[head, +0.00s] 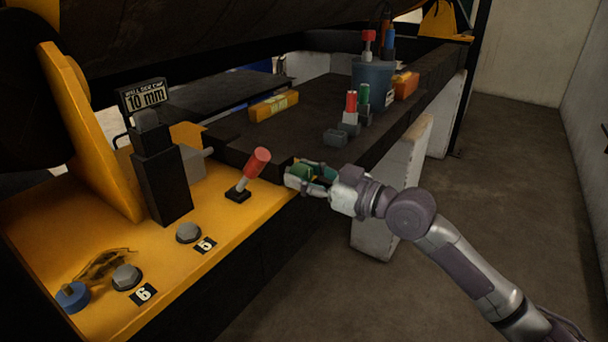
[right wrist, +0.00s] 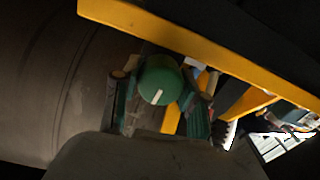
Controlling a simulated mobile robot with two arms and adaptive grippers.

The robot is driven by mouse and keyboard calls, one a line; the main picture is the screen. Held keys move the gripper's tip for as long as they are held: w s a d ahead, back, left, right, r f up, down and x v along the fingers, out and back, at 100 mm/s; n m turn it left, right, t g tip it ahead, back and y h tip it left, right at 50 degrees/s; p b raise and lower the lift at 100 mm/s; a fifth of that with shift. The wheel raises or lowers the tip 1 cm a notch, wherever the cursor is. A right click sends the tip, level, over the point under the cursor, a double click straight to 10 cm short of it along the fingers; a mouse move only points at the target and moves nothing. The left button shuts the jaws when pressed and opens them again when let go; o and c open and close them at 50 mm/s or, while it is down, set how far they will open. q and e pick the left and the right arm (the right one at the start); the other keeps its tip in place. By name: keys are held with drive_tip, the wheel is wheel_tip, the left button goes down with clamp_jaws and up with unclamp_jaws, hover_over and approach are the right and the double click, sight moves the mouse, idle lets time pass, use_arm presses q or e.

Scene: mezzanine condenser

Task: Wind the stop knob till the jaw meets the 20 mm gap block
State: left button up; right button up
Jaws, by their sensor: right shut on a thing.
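A round green knob with a white line (right wrist: 160,82) sits between the fingers of my right gripper (right wrist: 160,95) in the right wrist view. The gripper is shut on it. In the head view my right gripper (head: 312,178) is at the near corner of the dark bench, beside the yellow console; its fingers largely hide the knob there. A yellow block with a pale label (head: 273,105) lies on the bench; its label is too small to read. I cannot tell which part is the jaw, nor whether it touches a block. My left gripper is not in view.
A red-handled lever (head: 256,165) stands on the yellow console (head: 215,215) close left of the gripper. A sign (head: 145,97) reads 10 mm. Red and green handles (head: 357,100), a dark bucket (head: 373,78) and an orange box (head: 406,85) are on the bench. Floor at right is clear.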

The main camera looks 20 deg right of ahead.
drive_tip(key=shift+f+n+b, duration=0.2)
drive_tip(key=shift+n+b, duration=0.3)
drive_tip(key=shift+b, duration=0.25)
drive_tip(key=shift+r, duration=0.15)
drive_tip(key=o, duration=1.1)
drive_tip(key=shift+o, duration=0.2)
drive_tip(key=shift+s+d, duration=0.2)
drive_tip(key=v, duration=1.1)
drive_tip(key=shift+s+d, duration=0.2)
drive_tip(key=shift+s, duration=0.05)
